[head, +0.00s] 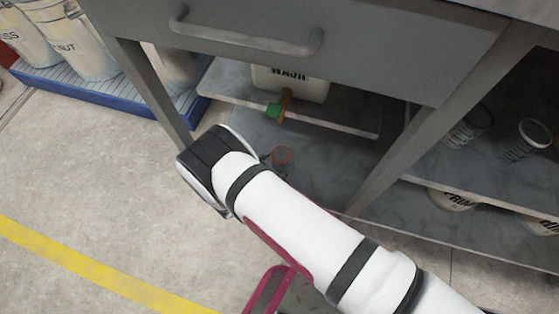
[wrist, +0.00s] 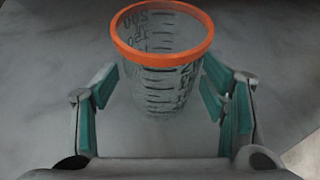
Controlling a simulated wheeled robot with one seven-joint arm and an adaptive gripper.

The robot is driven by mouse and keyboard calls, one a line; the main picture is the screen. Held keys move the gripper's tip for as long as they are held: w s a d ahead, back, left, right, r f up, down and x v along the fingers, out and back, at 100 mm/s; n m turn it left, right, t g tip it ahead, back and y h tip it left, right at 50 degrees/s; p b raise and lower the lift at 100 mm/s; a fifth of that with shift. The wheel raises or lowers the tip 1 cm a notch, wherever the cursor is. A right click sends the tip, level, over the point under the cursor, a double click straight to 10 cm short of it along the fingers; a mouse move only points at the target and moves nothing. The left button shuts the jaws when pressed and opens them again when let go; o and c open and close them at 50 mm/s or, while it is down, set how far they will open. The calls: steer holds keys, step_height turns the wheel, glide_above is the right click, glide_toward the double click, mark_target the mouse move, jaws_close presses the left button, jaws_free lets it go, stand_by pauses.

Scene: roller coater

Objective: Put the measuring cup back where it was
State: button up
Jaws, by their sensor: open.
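The measuring cup is clear with dark graduation marks and an orange rim (wrist: 162,62). It stands upright on a grey surface in the wrist view. My gripper (wrist: 162,92) is open, with one teal-padded finger on each side of the cup's lower part. Whether a pad touches the cup I cannot tell.
A grey bench with a drawer (head: 320,45) stands above, its legs on both sides. White containers stand on a blue pallet (head: 95,97) at left. Open floor lies front left.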

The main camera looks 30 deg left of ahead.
steer(key=p+v, duration=0.3)
steer(key=v, duration=0.8)
steer(key=shift+s, duration=0.15)
